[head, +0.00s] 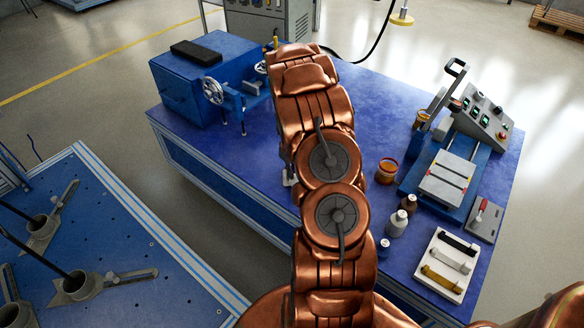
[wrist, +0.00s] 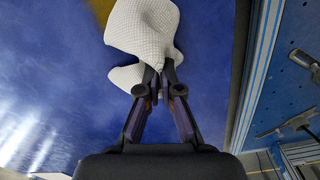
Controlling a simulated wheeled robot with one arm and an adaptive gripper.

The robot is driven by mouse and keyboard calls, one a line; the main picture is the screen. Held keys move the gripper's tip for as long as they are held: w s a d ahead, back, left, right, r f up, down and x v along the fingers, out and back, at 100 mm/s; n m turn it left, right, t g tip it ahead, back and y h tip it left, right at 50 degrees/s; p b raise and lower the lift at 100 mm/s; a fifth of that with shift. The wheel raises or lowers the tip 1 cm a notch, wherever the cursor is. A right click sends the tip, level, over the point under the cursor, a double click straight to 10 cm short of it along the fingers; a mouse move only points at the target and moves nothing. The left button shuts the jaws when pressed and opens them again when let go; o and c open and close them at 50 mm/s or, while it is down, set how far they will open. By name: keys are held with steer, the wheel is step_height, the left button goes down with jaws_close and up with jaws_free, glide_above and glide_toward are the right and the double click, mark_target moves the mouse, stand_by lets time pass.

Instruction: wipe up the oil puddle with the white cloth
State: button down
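The white cloth (wrist: 145,30) is bunched up over the blue table (wrist: 60,80) in the wrist view. It has a fine waffle texture. My gripper (wrist: 159,88) is shut on the near edge of the cloth, pinching it between its fingertips. A yellow-brown patch, likely the oil puddle (wrist: 100,8), shows at the top edge of the wrist view beside the cloth and is partly hidden by it. I cannot tell whether the cloth touches it. In the head view my copper arm hides the gripper, the cloth and the puddle.
A blue box machine with handwheels (head: 213,88) stands at the table's far left. A second blue table (head: 130,235) lies left, across a gap.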

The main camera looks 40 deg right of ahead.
steer(key=shift+f, duration=0.85)
steer(key=shift+c, duration=1.6)
jaws_free()
steer(key=shift+f, duration=0.1)
steer(key=shift+f+b, duration=0.5)
steer(key=shift+f, duration=1.1)
steer(key=c, duration=0.7)
